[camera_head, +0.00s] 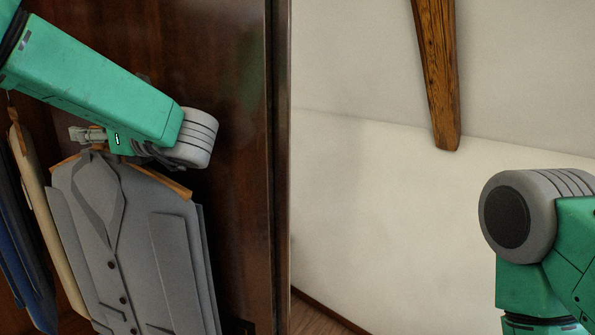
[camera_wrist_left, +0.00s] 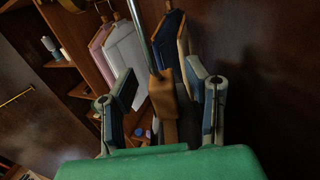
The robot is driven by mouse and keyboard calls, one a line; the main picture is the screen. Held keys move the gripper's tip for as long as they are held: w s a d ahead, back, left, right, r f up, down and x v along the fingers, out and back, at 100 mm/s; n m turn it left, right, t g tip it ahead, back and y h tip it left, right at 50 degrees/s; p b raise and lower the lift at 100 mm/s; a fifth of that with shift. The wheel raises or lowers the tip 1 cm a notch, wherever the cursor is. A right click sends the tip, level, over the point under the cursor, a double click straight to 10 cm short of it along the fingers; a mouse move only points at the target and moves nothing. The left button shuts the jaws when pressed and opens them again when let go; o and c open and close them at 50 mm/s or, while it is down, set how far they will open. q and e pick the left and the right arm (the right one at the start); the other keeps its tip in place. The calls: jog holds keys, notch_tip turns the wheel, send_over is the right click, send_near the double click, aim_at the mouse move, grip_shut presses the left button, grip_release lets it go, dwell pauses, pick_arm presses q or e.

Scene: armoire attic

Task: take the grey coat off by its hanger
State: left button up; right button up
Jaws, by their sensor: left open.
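The grey coat (camera_head: 140,265) hangs on a wooden hanger (camera_head: 163,181) inside the armoire at the left of the head view. Its hanger's wooden neck (camera_wrist_left: 163,98) stands between the two fingers of my left gripper (camera_wrist_left: 164,88) in the left wrist view. The fingers are open, with a gap on either side of the wood. In the head view my left gripper (camera_head: 86,134) is just above the coat's collar, and my arm hides part of the hanger and its hook. My right gripper is out of view; only part of that arm shows at the right.
A navy garment (camera_head: 28,245) and a beige one (camera_head: 45,225) hang left of the coat. The wrist view also shows white (camera_wrist_left: 125,52) and pink (camera_wrist_left: 99,52) garments and shelves (camera_wrist_left: 62,66). The armoire's side panel (camera_head: 279,170) stands close right of the coat.

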pick_arm(q)
jog(key=shift+d+r, duration=0.1)
jog(key=shift+d, duration=0.5)
jog(key=c, duration=1)
jog(key=shift+d+r, duration=0.2)
jog(key=shift+d, duration=0.2)
jog(key=shift+a+r, duration=0.1)
jog(key=shift+r, duration=0.1)
jog(key=shift+w+a+r+b, duration=0.1)
jog(key=shift+a+r+b, duration=0.2)
jog(key=shift+a+r, duration=0.25)
jog(key=shift+d+r, duration=0.15)
jog(key=shift+r, duration=0.3)
jog(key=shift+d+r, duration=0.25)
jog(key=shift+r, duration=0.35)
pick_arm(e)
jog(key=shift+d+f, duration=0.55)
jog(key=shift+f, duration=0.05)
pick_arm(q)
jog(key=shift+a+f, duration=0.1)
jog(key=shift+a, duration=0.1)
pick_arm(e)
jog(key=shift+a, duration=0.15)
